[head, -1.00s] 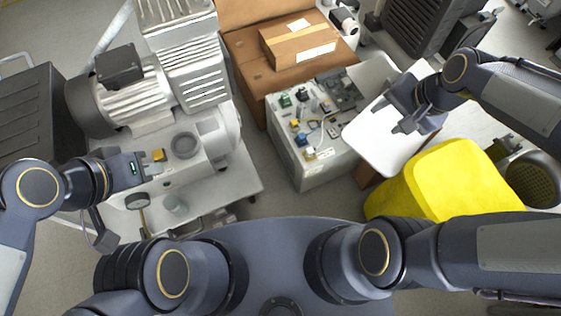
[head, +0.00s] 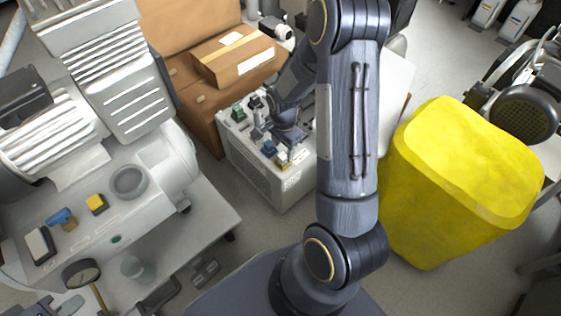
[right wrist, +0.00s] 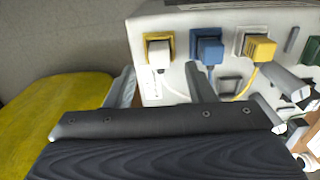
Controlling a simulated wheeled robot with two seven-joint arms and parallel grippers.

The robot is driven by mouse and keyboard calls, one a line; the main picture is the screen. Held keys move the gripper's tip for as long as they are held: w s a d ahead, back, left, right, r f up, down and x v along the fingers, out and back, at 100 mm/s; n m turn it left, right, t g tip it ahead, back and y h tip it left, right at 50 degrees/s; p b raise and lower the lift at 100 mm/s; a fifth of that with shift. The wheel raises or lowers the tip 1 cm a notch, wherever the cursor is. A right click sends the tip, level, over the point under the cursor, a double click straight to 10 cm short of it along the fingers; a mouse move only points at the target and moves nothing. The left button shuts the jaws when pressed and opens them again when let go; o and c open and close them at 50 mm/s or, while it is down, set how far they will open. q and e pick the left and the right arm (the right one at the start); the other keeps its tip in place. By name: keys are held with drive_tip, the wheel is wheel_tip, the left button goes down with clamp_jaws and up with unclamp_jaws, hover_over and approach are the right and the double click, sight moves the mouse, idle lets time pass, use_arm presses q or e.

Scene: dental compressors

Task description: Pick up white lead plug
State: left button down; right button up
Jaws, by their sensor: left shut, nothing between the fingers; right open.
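The white lead plug (right wrist: 160,55) sits in a yellow-framed socket at the left end of a row on the light grey box. It also shows small near the box's front corner in the head view (head: 282,161). A pale cord hangs from it. My right gripper (right wrist: 160,88) is open and empty; in the right wrist view its fingertips lie below the plug, one on each side. In the head view my right gripper (head: 285,130) is over the box, partly hidden by its own arm. My left gripper (head: 52,306) is shut and empty at the lower left edge.
A blue plug (right wrist: 208,52) and a yellow plug (right wrist: 260,48) are right of the white one. The light grey box (head: 262,180) stands beside a cardboard box (head: 235,58).

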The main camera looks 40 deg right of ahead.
sight(283, 156)
wheel_tip(283, 156, down, 4)
drive_tip(key=shift+a+f+b, duration=0.1)
drive_tip(key=shift+f+b, duration=0.15)
drive_tip(key=shift+b, duration=0.75)
drive_tip(key=shift+r, duration=0.1)
drive_tip(key=c, duration=1.1)
drive_tip(key=shift+o, duration=0.2)
drive_tip(key=shift+r, duration=0.15)
